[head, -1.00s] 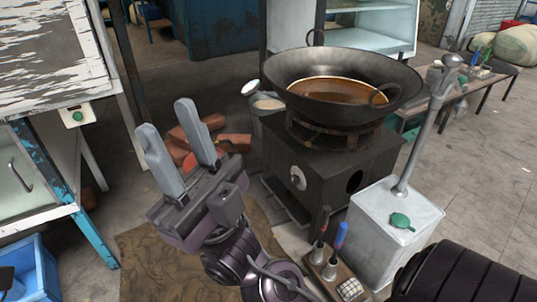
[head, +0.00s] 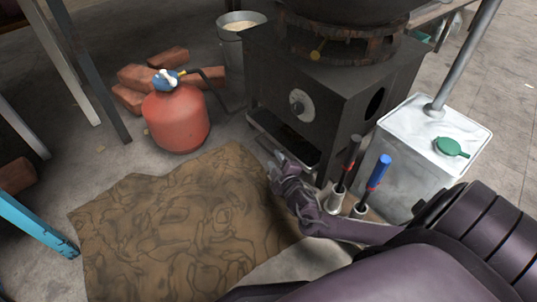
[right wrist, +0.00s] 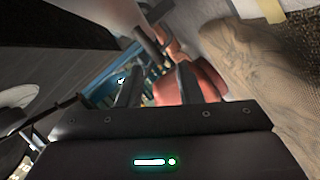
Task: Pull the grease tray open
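The grease tray (head: 262,133) is a shallow dark tray with a pale metal rim, low in the front of the black stove box (head: 330,125). My right gripper (head: 276,161) is low over the floor at the tray's front edge, small and partly hidden by its own wrist. Whether it touches the rim cannot be told. In the right wrist view its two fingers (right wrist: 157,84) stand apart with nothing visible between them. My left gripper is not in view.
A red gas cylinder (head: 177,118) with a hose stands left of the stove, near bricks (head: 164,60). A brown mat (head: 170,225) covers the floor in front. A white can (head: 425,135) and a holder with a blue-handled tool (head: 378,172) stand right.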

